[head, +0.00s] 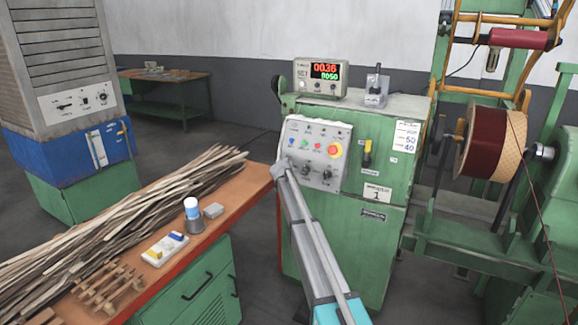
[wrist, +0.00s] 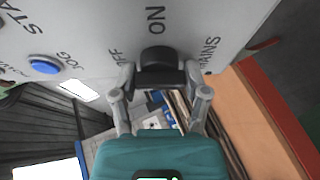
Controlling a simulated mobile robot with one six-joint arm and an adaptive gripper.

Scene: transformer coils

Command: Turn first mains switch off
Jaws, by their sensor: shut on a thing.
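The control panel (head: 312,128) is a grey sloped plate on the front of a green cabinet. In the wrist view, the mains switch is a black rotary knob (wrist: 158,62) on the panel (wrist: 105,22), near the words ON, OFF and MAINS. My gripper (wrist: 160,84) is shut on this knob, one grey finger on each side. In the head view, my gripper (head: 281,168) is at the panel's lower left edge and hides the mains switch. The knob's pointer mark cannot be made out.
The panel also has a red and yellow emergency stop (head: 335,150) and several coloured buttons; a blue button (wrist: 44,65) shows in the wrist view. A workbench (head: 258,182) with wood strips (head: 110,220) is close on the left. A coil winder (head: 490,143) stands right.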

